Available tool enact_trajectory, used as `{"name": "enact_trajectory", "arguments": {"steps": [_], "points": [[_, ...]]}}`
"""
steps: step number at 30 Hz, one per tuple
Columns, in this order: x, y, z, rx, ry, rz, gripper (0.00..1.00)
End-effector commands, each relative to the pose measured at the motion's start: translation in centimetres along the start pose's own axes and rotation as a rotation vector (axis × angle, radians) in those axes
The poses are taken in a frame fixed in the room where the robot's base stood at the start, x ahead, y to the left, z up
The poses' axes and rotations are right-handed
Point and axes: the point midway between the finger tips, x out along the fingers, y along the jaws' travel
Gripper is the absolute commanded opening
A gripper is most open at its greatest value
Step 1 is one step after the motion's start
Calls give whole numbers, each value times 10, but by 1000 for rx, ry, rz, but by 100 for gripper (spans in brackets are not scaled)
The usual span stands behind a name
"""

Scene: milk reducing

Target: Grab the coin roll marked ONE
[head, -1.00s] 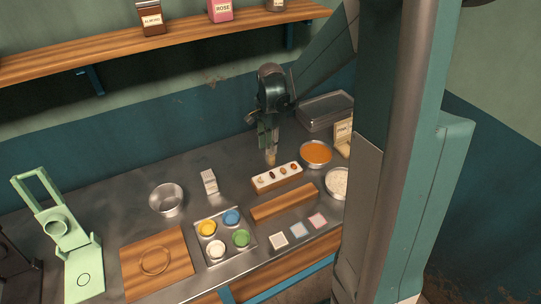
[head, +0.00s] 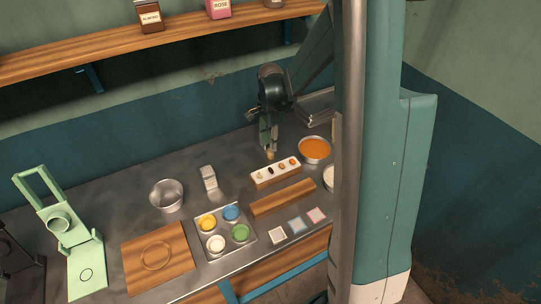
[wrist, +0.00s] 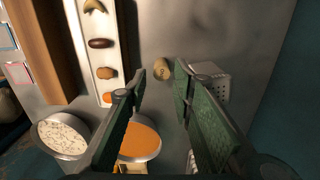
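A small tan roll (wrist: 162,69) stands on the metal counter between my fingertips in the wrist view, with faint dark marking on its top that I cannot read clearly. In the head view the tan roll (head: 270,155) shows just below my fingertips. My gripper (wrist: 160,72) is open, with one finger on each side of the roll and gaps visible. In the head view my gripper (head: 268,146) points down behind the white-topped wooden rack.
The rack (head: 276,172) holding several small items stands close in front. An orange-filled bowl (head: 314,149) is to the right. A perforated metal object (wrist: 210,82) stands near the right finger. A paint tray (head: 225,232) and wooden board (head: 157,259) lie farther left.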

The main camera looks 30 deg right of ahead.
Motion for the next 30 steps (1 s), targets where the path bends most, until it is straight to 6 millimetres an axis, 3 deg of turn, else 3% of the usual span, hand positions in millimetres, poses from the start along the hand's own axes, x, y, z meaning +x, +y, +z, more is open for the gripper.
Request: {"name": "enact_trajectory", "arguments": {"steps": [6,20,30], "points": [[14,0,0,0,0,0,25],[18,0,0,0,0,0,25],[46,-3,-1,0,0,0,25]]}}
